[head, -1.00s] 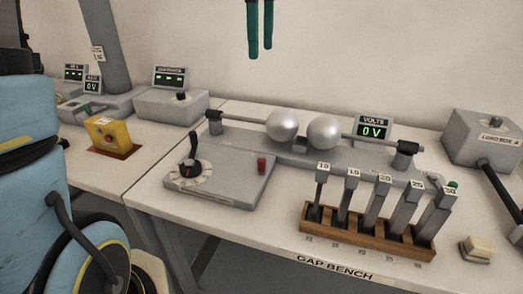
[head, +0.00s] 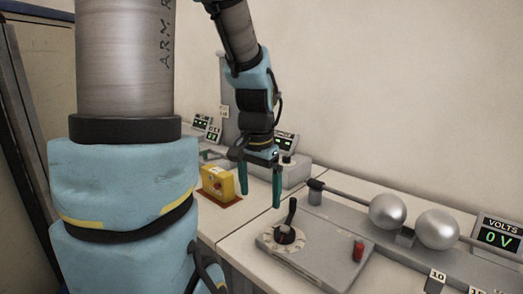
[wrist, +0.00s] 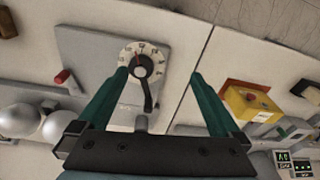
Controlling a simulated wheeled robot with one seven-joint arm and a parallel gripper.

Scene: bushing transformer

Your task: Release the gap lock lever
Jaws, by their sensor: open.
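A black lever (head: 292,212) stands on a round white numbered dial (head: 285,245) on a grey base at the left end of the gap bench. I cannot read a label that names it the gap lock lever. My gripper (head: 260,200) hangs above and left of it, green fingers pointing down, open and empty. In the wrist view the dial (wrist: 139,52) and lever (wrist: 149,96) show beyond and between the fingers of my gripper (wrist: 160,74), nearer the left finger. No contact shows.
A red knob (head: 358,251) sits on the same grey base. Two metal spheres (head: 388,211) and a VOLTS display reading 0 V (head: 499,238) stand to the right. A yellow box (head: 216,183) is on the neighbouring bench, left of my gripper. A seam separates the benches.

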